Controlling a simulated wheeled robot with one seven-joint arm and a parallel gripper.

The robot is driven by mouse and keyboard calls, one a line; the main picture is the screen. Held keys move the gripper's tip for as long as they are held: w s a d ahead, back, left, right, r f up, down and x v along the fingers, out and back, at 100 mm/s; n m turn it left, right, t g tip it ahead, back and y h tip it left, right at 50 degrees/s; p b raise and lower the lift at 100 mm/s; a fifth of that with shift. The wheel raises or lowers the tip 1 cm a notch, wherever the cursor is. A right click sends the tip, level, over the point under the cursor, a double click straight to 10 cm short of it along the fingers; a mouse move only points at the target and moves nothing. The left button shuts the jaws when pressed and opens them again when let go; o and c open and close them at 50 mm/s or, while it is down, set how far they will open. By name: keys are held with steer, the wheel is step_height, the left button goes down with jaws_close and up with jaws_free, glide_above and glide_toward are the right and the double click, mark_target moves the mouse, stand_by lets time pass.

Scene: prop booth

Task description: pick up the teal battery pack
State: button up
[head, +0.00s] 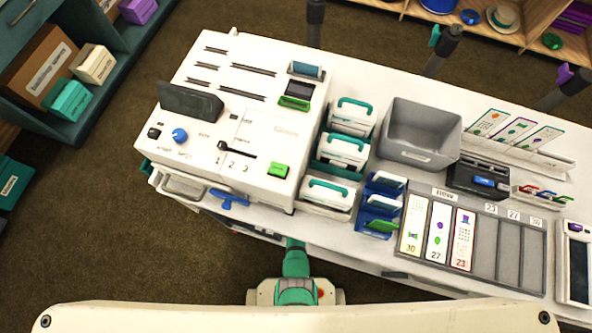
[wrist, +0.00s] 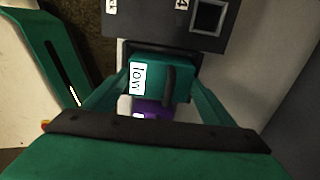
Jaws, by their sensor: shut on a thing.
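The teal battery pack (wrist: 151,65) shows in the wrist view, with a white label reading "low" and a dark bar across its right side. My gripper (wrist: 160,83) is shut on it, one teal finger on each side. The pack sits in front of a dark slot or frame; I cannot tell whether part of it is still inside. In the head view, my teal arm (head: 296,262) reaches to the counter's front edge, and the gripper and pack are hidden there.
A purple object (wrist: 152,108) lies just below the pack in the wrist view. A dark panel (wrist: 155,22) with a square socket is above. In the head view, the white counter (head: 350,232) carries a control console (head: 225,75), a grey bin (head: 412,150) and card trays.

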step_height(320, 180, up, 10)
stand_by(0.6)
steer(key=shift+f, duration=0.1)
